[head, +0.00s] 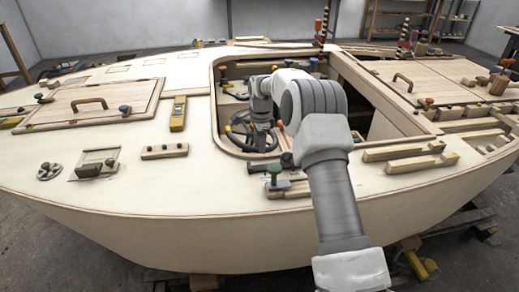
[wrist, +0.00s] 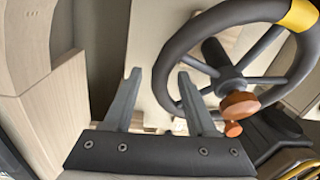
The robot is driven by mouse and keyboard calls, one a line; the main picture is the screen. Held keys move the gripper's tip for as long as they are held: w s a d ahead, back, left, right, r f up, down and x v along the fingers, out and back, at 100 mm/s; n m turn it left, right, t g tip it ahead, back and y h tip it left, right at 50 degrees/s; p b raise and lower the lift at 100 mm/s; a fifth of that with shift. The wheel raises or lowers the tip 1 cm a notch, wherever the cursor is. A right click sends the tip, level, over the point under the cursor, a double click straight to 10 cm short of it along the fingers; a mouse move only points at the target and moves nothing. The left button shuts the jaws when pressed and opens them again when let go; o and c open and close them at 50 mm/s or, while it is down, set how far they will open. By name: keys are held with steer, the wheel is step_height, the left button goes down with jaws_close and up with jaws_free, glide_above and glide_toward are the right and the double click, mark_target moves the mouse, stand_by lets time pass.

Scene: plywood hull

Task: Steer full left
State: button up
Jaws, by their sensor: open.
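A dark steering wheel (wrist: 168,62) with grey spokes fills the upper right of the wrist view. A yellow band (wrist: 299,15) marks its rim at the top right. A brown-orange knob (wrist: 240,106) shows at the lower part of the wheel; whether it sits on the rim or in front of it, I cannot tell. My gripper (wrist: 160,75) is open and empty, its right finger close to the wheel's left rim; contact cannot be told. In the head view my arm reaches down into the cockpit opening, and part of the dark wheel (head: 236,122) shows left of my gripper (head: 262,143).
The cockpit coaming (head: 215,100) surrounds the arm. On the deck lie a yellow level (head: 178,114), a hatch (head: 90,104) with a handle, and a green-topped fitting (head: 275,178) near the arm. Pale wooden panels (wrist: 60,100) stand to the left of my gripper.

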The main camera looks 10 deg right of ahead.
jaws_close()
stand_by(0.3)
stand_by(1.2)
